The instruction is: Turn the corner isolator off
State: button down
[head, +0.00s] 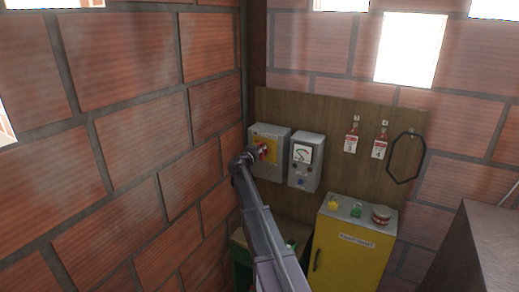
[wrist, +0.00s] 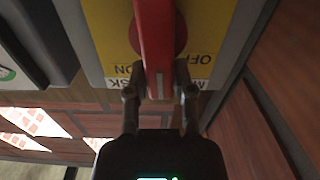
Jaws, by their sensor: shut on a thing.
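The corner isolator is a grey box (head: 272,166) on the wooden board, close to the brick corner. Its yellow plate (head: 265,131) carries a red handle (head: 263,148). In the wrist view the red handle (wrist: 154,38) runs down the picture from a round red hub to my gripper (wrist: 157,82). The gripper's two fingers are shut on the handle's end, one on each side. The yellow plate (wrist: 105,25) shows "ON" left of the handle and "OFF" right of it. In the head view my arm partly covers the box and gripper.
A grey meter box (head: 306,160) hangs just right of the isolator. Red tags (head: 352,135) and a black hexagonal ring (head: 405,157) hang farther right. A yellow cabinet (head: 350,255) with small items on top stands below. A brick wall (head: 150,130) is close on the left.

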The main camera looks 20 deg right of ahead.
jog(key=n, duration=0.3)
jog(key=shift+w+a+f+n, duration=0.1)
jog(key=shift+w+f+n, duration=0.1)
jog(key=shift+w+n, duration=0.1)
jog(key=shift+w+a+f+n+b, duration=0.15)
jog(key=shift+f+n+b, duration=0.25)
jog(key=shift+n, duration=1.85)
jog(key=shift+w+a+f+n+b, duration=0.1)
jog(key=shift+w+f+n+b, duration=0.25)
jog(key=shift+n, duration=1.85)
jog(key=shift+w+a+f+n+b, duration=0.1)
jog(key=shift+f+n+b, duration=0.35)
jog(key=shift+n, duration=1.8)
jog(key=shift+r, duration=0.1)
jog(key=c, duration=0.7)
grip_release()
jog(key=shift+o, duration=1.1)
jog(key=shift+d, duration=0.1)
jog(key=shift+a, duration=0.2)
